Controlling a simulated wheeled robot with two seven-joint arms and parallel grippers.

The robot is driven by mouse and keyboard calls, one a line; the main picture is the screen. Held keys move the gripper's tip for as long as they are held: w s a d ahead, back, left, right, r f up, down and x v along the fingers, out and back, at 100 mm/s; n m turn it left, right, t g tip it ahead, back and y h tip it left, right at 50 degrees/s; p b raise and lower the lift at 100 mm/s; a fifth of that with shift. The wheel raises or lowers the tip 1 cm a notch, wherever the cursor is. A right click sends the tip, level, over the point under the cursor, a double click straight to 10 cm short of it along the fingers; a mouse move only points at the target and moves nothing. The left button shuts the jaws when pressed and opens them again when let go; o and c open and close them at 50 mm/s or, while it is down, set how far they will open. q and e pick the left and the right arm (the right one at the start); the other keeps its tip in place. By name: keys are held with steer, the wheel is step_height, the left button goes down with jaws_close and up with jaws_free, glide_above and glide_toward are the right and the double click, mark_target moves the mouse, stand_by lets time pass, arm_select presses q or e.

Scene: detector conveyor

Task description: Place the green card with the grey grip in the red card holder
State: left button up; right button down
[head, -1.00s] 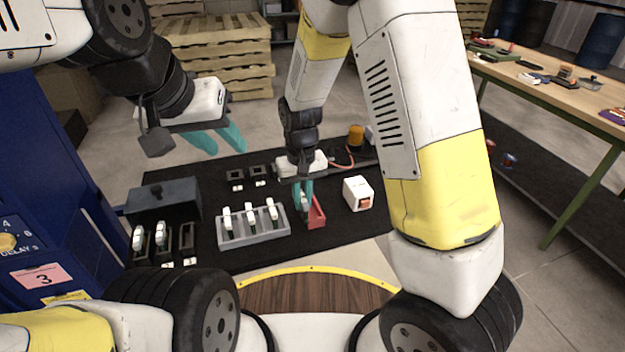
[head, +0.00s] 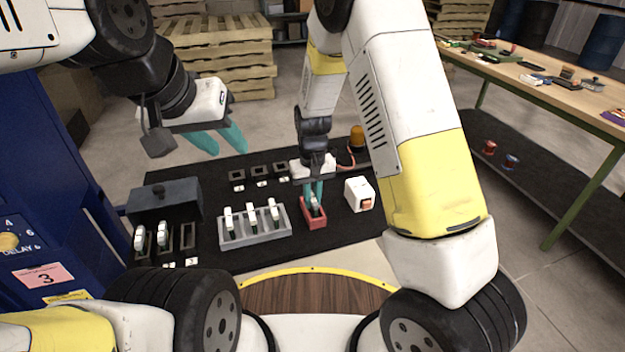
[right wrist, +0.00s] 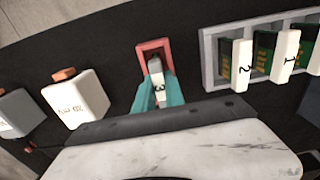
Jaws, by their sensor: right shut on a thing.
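The red card holder (head: 315,221) stands on the black mat, right of the grey card rack; it also shows in the right wrist view (right wrist: 146,47). The card with the grey grip (right wrist: 157,76), marked 3, is upright in or just over the red holder; its green part is hidden. My right gripper (head: 313,198) points down at the holder with its teal fingers shut on the grey grip, also seen in the right wrist view (right wrist: 158,92). My left gripper (head: 221,141) is open and empty, above the mat's far left.
The grey rack (head: 255,232) holds several white-gripped green cards close left of the red holder. A white box with an orange switch (head: 359,194) stands close on its right. A dark grey box (head: 165,200) and black slots (head: 188,236) are at left.

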steer(key=c, duration=1.4)
jaws_free()
step_height(320, 180, up, 12)
step_height(320, 180, up, 8)
steer(key=r+m+t+y, duration=0.1)
steer(key=y, duration=0.1)
glide_above(313, 197)
steer(key=s+d, duration=0.4)
steer(key=d, duration=0.1)
steer(key=s+d+r+m+t, duration=0.1)
steer(key=s+d+r+t, duration=0.1)
steer(key=s+d+r, duration=0.2)
steer(key=s+d+r+m+t, duration=0.1)
steer(key=s+d+r+t, duration=0.2)
steer(key=s, duration=0.8)
step_height(313, 197, up, 2)
steer(key=shift+s+d+r, duration=0.25)
steer(key=shift+s+d, duration=0.05)
steer(key=shift+d, duration=0.75)
